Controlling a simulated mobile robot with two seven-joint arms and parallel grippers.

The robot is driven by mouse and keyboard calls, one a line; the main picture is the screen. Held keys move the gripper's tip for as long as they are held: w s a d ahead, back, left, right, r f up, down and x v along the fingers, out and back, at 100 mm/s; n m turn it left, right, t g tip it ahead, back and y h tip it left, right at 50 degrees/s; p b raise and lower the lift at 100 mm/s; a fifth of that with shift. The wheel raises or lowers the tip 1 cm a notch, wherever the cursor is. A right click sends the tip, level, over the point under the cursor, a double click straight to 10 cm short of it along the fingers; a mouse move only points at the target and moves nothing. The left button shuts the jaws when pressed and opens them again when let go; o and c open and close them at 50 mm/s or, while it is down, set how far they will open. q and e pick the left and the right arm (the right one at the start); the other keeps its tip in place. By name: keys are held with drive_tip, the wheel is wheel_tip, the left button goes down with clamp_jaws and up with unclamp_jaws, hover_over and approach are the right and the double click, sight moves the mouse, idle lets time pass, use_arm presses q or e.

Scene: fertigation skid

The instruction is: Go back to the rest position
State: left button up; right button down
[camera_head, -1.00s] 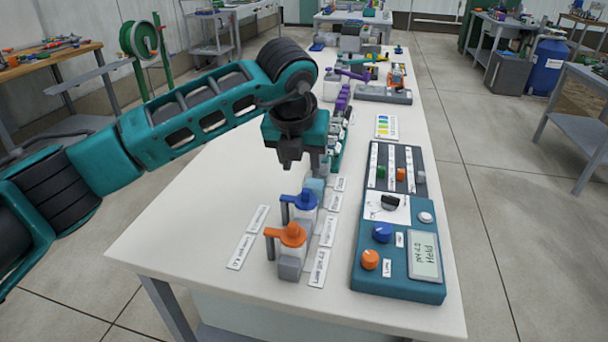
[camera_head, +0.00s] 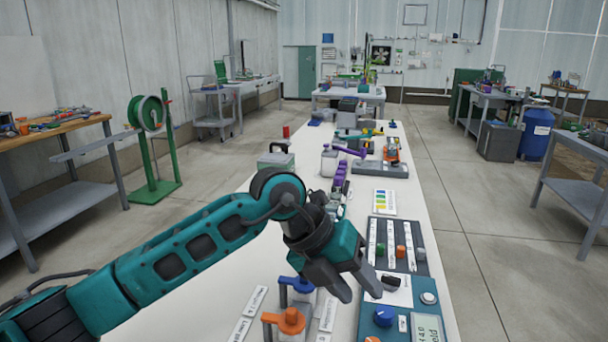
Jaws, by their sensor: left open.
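My left arm comes in from the lower left. My right gripper does not show.
A green hose reel (camera_head: 148,115) stands at left. The floor on the right is open.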

use_arm(q)
drive_tip(key=s+d+r+n+g+h, duration=0.25)
drive_tip(key=s+d+h, duration=0.25)
drive_tip(key=s+h, duration=0.25)
drive_tip(key=w+a+r+n+t+h+p, duration=0.2)
drive_tip(key=w+a+n+t+h, duration=0.35)
drive_tip(key=n+t, duration=0.6)
drive_tip(key=a+f+n+t+y+p, duration=0.1)
drive_tip(key=a+f+n+t+y, duration=0.7)
drive_tip(key=a+f+n+y, duration=0.7)
drive_tip(key=s+a+f+n+g+y, duration=0.1)
drive_tip(key=s+a+f+n+g, duration=0.2)
drive_tip(key=s+f, duration=0.3)
drive_tip(key=s+a+f+n+g+y+p, duration=0.1)
drive_tip(key=s+a+f+n+g, duration=0.2)
drive_tip(key=s+a+f+n, duration=0.2)
wheel_tip(320, 180, down, 2)
drive_tip(key=s+a, duration=0.1)
drive_tip(key=s, duration=0.1)
drive_tip(key=shift+s+a+f+n+y, duration=0.25)
drive_tip(key=shift+s+a+n+y, duration=0.05)
drive_tip(key=shift+s+y, duration=0.1)
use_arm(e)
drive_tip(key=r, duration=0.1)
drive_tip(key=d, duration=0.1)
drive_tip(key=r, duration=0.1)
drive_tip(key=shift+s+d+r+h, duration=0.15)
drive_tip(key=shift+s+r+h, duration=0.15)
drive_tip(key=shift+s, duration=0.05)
